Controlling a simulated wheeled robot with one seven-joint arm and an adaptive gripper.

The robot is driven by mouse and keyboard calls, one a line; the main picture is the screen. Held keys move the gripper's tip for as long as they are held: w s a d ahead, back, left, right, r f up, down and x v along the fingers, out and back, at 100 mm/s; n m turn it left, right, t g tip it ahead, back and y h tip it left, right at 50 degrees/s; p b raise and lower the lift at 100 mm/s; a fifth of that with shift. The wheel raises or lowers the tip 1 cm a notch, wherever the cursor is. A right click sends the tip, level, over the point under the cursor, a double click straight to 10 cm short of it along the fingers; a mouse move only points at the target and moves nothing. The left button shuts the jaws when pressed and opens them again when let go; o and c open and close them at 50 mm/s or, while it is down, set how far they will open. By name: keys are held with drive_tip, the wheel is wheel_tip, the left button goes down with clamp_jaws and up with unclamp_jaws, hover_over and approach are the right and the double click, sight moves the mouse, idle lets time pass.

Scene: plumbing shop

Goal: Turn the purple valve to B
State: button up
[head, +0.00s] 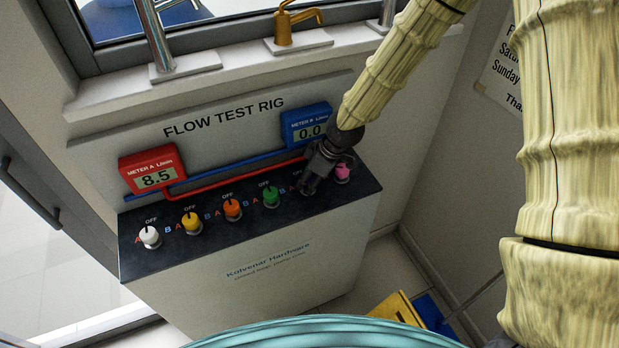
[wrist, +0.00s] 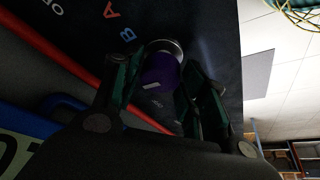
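The purple valve (wrist: 161,73) stands on the dark top of the rig, on a round metal base, with a pale mark on its lower side in the wrist view. In the head view it is hidden by my gripper (head: 312,178). In the wrist view my gripper (wrist: 163,88) has one finger on each side of the purple valve, apparently with narrow gaps; contact is hard to judge. The valve's pointer direction is not clear.
White (head: 149,236), yellow (head: 191,222), orange (head: 232,209) and green (head: 270,195) valves stand left of my gripper, and a pink valve (head: 342,172) stands close at its right. Meter A (head: 153,170) reads 8.5; meter B (head: 307,126) reads 0.0. Pipes run behind the valves.

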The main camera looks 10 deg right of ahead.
drive_tip(key=c, duration=0.4)
drive_tip(key=shift+f+m+b, duration=0.1)
drive_tip(key=shift+m+b, duration=0.35)
drive_tip(key=shift+m, duration=0.05)
drive_tip(key=shift+m+t+h+b, duration=0.4)
drive_tip(key=shift+m+h+b, duration=0.1)
drive_tip(key=shift+m+b, duration=0.35)
drive_tip(key=m+t+h+b, duration=0.1)
drive_tip(key=m, duration=0.3)
drive_tip(key=shift+a+m, duration=0.15)
drive_tip(key=shift+m, duration=0.2)
drive_tip(key=shift+s+a+m+h+b, duration=0.15)
drive_tip(key=shift+m+h, duration=0.35)
drive_tip(key=shift+m, duration=0.6)
drive_tip(key=shift+w+d+m+h+b, duration=0.15)
drive_tip(key=shift+m+h, duration=0.35)
drive_tip(key=shift+m, duration=0.6)
drive_tip(key=shift+s+a, duration=0.1)
drive_tip(key=o, duration=1)
